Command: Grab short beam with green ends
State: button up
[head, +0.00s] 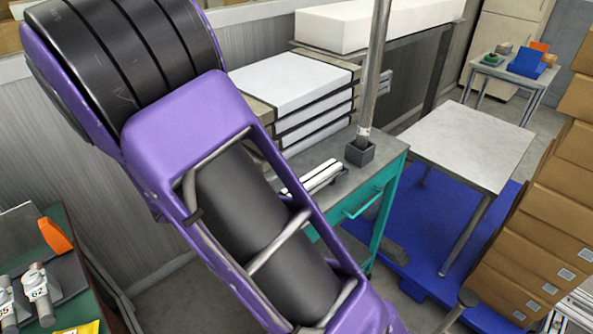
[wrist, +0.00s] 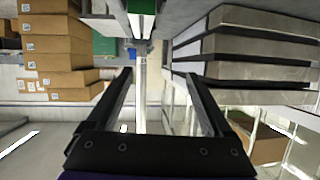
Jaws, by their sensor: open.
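A pair of pale, silvery bars (head: 316,177) lies on the grey top of the teal cabinet (head: 372,205) in the head view, partly hidden behind my purple arm. Pale bars (wrist: 140,22) also show at the top of the wrist view. My gripper (wrist: 160,73) is open, with nothing visible held between its fingers. It is out of sight in the head view.
A metal pole (head: 375,75) rises from a dark socket on the cabinet; it also appears between my fingers in the wrist view (wrist: 140,90), its distance unclear. White-topped stacks (head: 290,90) stand behind. Cardboard boxes (head: 535,245) stand right, beside a blue pallet (head: 400,255).

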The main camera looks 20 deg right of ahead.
notch_tip(320, 180, down, 2)
jog(key=s+d+g, duration=0.1)
jog(key=s+g, duration=0.1)
jog(key=b, duration=0.2)
send_near(313, 177)
jog(key=shift+m, duration=0.4)
jog(key=x, duration=0.4)
jog(key=shift+d, duration=0.1)
jog(key=shift+b+x, duration=0.3)
jog(key=shift+x, duration=2.8)
jog(key=shift+w, duration=0.1)
grip_shut()
